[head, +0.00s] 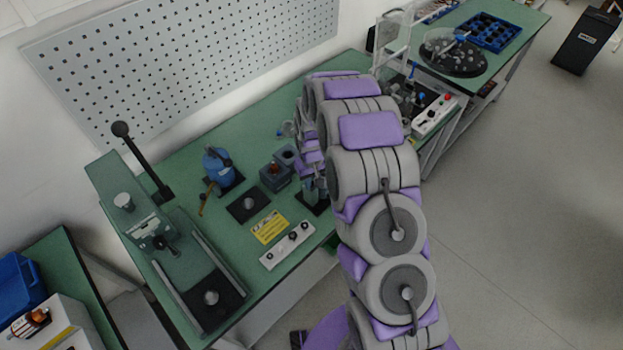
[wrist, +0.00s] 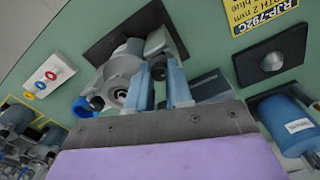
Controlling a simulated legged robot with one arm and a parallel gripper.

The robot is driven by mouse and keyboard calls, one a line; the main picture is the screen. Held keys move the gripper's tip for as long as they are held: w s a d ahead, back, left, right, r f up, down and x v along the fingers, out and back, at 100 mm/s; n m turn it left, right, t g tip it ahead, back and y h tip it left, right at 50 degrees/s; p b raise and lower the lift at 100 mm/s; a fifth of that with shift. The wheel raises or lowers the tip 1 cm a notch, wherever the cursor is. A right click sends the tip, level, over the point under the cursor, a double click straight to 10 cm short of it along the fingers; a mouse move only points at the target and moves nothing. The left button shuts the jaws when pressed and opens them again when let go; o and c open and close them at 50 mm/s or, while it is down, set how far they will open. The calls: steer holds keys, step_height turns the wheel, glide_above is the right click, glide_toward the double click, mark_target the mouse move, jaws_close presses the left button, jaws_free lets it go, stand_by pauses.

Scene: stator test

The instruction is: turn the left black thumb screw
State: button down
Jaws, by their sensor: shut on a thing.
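In the wrist view, a grey metal fixture (wrist: 121,72) stands on a black base plate on the green bench. My gripper (wrist: 159,82) reaches down beside it with its two blue fingers. A small dark part, apparently a black thumb screw (wrist: 158,70), sits between the fingers at the fixture's side. The fingers seem closed on it, and they hide much of it. A second black thumb screw is not clearly visible. In the head view, my gripper (head: 312,186) is at the bench's right part, largely hidden by my arm.
The green bench (head: 195,150) also holds a lever press (head: 150,235), a blue device (head: 220,166), dark blocks (head: 274,176), a black plate (head: 247,205), a yellow label (head: 269,228) and a white panel with knobs (head: 288,245). A perforated board (head: 190,60) stands behind.

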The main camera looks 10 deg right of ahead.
steer(key=m, duration=0.5)
steer(key=shift+m, duration=0.4)
stand_by(0.4)
steer(key=c, duration=1)
jaws_free()
steer(key=shift+r, duration=0.1)
step_height(320, 180, up, 17)
steer(key=shift+w+r+p, duration=0.1)
steer(key=shift+p, duration=0.5)
